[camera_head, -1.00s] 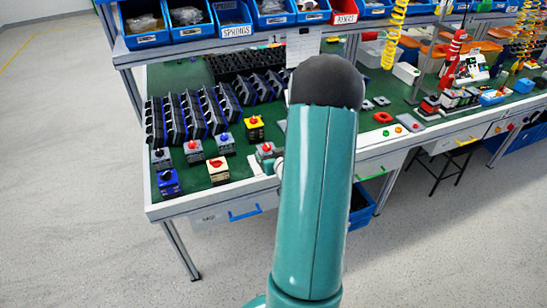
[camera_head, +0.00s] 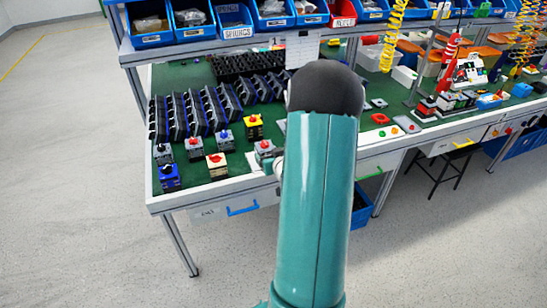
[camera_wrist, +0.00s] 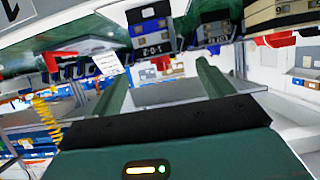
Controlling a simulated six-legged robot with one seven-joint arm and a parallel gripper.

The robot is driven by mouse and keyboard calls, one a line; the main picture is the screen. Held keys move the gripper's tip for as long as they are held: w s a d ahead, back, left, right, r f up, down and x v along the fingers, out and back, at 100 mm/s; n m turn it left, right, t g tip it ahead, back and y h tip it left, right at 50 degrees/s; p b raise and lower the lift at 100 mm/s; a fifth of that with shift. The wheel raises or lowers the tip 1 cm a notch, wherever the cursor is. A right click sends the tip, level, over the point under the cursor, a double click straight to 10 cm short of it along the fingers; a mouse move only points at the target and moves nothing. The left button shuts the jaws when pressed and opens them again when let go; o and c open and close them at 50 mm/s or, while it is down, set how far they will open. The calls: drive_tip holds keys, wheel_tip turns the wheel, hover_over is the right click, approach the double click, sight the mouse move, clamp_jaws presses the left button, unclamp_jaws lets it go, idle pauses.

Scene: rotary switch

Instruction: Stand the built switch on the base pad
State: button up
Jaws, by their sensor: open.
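A grey switch with a red knob (camera_head: 264,148) stands upright near the front edge of the bench, just left of my arm in the head view. A pale flat patch (camera_head: 254,161) shows beside it; I cannot tell if it is the base pad or if the switch rests on it. My gripper is mostly hidden behind my arm there. In the wrist view my gripper (camera_wrist: 163,75) has its two green fingers apart, with nothing clearly held. The view is tipped over: a blue-and-grey switch (camera_wrist: 150,28) and a grey switch (camera_wrist: 214,30) show at the top.
Several other switches stand left on the green bench (camera_head: 240,172), including a cream one (camera_head: 216,165), a yellow one (camera_head: 253,126) and a blue one (camera_head: 169,177). Racks of black-and-blue parts (camera_head: 205,110) lie behind. A shelf of blue bins (camera_head: 236,24) overhangs the back.

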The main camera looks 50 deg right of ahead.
drive_tip(key=w+a+r+n+g+y, duration=0.1)
drive_tip(key=a+r, duration=0.7)
drive_tip(key=a, duration=0.2)
drive_tip(key=w+a+r+n+g+y, duration=0.1)
drive_tip(key=a+r+n+g, duration=0.1)
drive_tip(key=a+r, duration=0.7)
drive_tip(key=s+a+r+n+g+y, duration=0.1)
drive_tip(key=s+a+r+y, duration=0.1)
drive_tip(key=s+a, duration=0.7)
drive_tip(key=s+a+r+n+g+y, duration=0.2)
drive_tip(key=s+a, duration=0.7)
drive_tip(key=a, duration=0.5)
drive_tip(key=shift+a+r+y, duration=0.2)
drive_tip(key=shift+r+y, duration=0.1)
drive_tip(key=shift+r, duration=0.6)
drive_tip(key=shift+s, duration=0.1)
